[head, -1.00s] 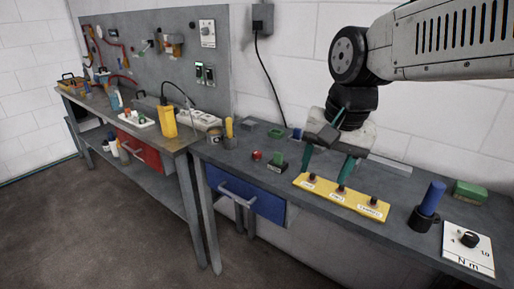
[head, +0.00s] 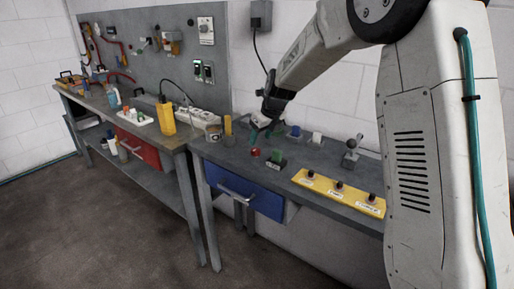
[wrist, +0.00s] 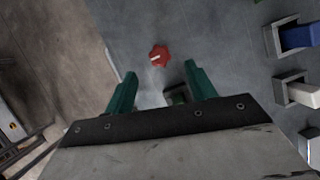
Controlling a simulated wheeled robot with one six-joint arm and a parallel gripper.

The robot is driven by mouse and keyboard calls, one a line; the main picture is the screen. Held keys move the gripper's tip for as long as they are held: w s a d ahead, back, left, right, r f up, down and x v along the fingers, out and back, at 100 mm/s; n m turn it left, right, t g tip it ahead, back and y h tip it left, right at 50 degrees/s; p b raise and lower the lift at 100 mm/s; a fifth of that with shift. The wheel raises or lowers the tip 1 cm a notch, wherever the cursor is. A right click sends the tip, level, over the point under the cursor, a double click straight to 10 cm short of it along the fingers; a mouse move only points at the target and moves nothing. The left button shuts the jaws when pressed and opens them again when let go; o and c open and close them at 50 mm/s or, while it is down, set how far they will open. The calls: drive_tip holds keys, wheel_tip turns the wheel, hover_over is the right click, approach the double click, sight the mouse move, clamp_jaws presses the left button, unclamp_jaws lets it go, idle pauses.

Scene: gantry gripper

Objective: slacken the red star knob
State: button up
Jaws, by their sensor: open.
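The red star knob (head: 255,152) sits on the grey bench top, near the bench's left end. In the wrist view the red star knob (wrist: 159,57) shows a pale mark on its top and lies just beyond my fingertips, roughly centred between them. My gripper (wrist: 161,72) is open with its two teal fingers spread and nothing held. In the head view my gripper (head: 262,135) hangs above and close to the knob, apart from it.
A green block on a dark base (head: 277,162) stands right beside the knob. Blue (head: 295,132) and white (head: 316,138) blocks stand behind. A yellow strip with several buttons (head: 338,192) lies to the right. A yellow cylinder (head: 228,128) stands at left.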

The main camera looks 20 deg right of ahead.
sight(256, 149)
drive_tip(key=x, duration=0.6)
drive_tip(key=c, duration=1)
